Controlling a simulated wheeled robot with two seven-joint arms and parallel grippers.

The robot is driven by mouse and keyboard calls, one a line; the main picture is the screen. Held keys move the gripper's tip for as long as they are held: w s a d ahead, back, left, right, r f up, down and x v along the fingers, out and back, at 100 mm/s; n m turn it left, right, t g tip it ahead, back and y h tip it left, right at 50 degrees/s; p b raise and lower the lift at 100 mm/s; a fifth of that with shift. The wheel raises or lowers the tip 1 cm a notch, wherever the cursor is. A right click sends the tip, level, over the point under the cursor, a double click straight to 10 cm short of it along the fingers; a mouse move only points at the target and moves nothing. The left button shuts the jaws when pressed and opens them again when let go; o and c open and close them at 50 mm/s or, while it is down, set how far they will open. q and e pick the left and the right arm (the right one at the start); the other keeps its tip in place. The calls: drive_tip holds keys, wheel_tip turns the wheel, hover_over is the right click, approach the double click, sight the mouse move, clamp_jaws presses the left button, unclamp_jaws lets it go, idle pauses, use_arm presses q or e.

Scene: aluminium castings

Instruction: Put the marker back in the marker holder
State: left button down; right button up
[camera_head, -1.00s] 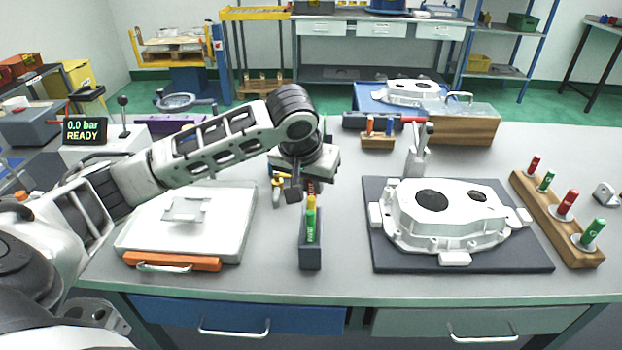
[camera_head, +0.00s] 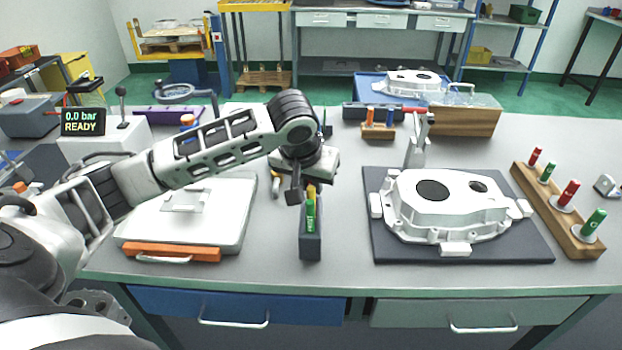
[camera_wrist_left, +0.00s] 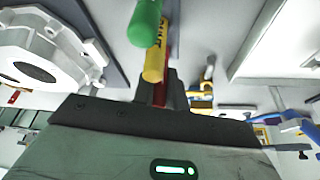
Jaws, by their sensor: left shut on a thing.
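The marker holder (camera_head: 311,246) is a narrow dark grey block near the table's front edge. A green marker (camera_head: 310,217) and a yellow marker (camera_head: 311,191) stand in it, and both also show in the left wrist view, the green one (camera_wrist_left: 145,24) nearest the top. My left gripper (camera_head: 303,190) is just above the holder's far end, pointing down. In the left wrist view its dark fingers are shut on a red marker (camera_wrist_left: 160,94), just beyond the yellow one. The red marker's lower end is hidden, so I cannot tell how deep it sits. My right gripper is not in view.
A white tray (camera_head: 236,222) with an orange front edge lies left of the holder. A white casting (camera_head: 450,226) on a dark mat (camera_head: 400,262) lies to the right. A wooden rack (camera_head: 570,232) with red and green plugs stands at the far right.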

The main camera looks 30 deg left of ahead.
use_arm(q)
drive_tip(key=shift+f, duration=0.55)
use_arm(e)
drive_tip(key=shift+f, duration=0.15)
use_arm(q)
drive_tip(key=c, duration=1.3)
unclamp_jaws()
drive_tip(key=shift+c, duration=0.2)
drive_tip(key=v, duration=1.6)
drive_tip(key=shift+p, duration=0.3)
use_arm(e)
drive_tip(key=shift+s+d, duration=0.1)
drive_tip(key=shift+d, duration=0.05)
use_arm(q)
drive_tip(key=shift+s+f, duration=0.1)
